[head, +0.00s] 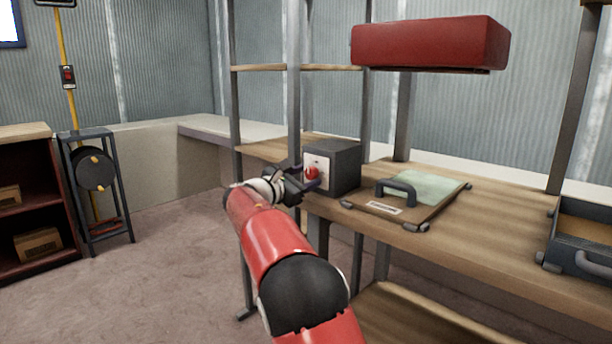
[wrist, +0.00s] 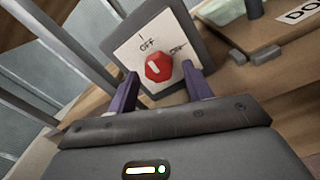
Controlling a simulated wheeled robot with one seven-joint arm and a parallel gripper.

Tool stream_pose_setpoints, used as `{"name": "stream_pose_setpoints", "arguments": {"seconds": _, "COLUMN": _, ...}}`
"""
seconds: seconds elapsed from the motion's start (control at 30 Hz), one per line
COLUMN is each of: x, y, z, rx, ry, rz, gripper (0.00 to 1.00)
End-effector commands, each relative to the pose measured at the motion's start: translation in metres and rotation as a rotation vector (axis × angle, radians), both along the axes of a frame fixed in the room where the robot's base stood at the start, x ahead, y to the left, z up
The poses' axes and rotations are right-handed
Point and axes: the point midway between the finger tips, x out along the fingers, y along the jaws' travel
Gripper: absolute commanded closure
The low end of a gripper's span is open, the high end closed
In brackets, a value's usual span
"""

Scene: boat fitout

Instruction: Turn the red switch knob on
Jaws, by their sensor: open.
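The red switch knob (wrist: 158,67) sits on a white plate (wrist: 140,40) on the front of a dark grey box (head: 343,165). In the wrist view the plate carries the word OFF above the knob and another label, hard to read, to its right. A pale mark on the knob points up and left, toward OFF. In the head view the knob (head: 312,173) shows just beyond my gripper (head: 299,182). In the wrist view my gripper (wrist: 163,88) is open, its purple fingers apart on either side below the knob. I cannot tell whether either finger touches it.
The box stands on a wooden bench (head: 480,220) beside a metal upright (head: 294,80). A board with a dark handle (head: 396,192) lies right of it. A red block (head: 430,43) is above, and a dark drawer (head: 585,235) is at far right.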

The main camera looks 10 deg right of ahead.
Motion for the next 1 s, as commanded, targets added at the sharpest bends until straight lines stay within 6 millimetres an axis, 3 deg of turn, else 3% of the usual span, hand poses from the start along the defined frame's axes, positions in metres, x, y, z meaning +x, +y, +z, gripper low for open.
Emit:
{"name": "stream_pose_setpoints", "arguments": {"seconds": 0.37, "x": 0.0060, "y": -0.0073, "z": 0.0000, "rx": 0.001, "ry": 0.000, "rz": 0.001, "gripper": 0.50}}
{"name": "stream_pose_setpoints", "arguments": {"seconds": 0.73, "x": 0.0058, "y": -0.0071, "z": 0.0000, "rx": 0.002, "ry": -0.001, "rz": 0.001, "gripper": 0.94}}
{"name": "stream_pose_setpoints", "arguments": {"seconds": 1.0, "x": 0.0059, "y": -0.0068, "z": -0.0010, "rx": 0.019, "ry": -0.025, "rz": 0.002, "gripper": 0.94}}
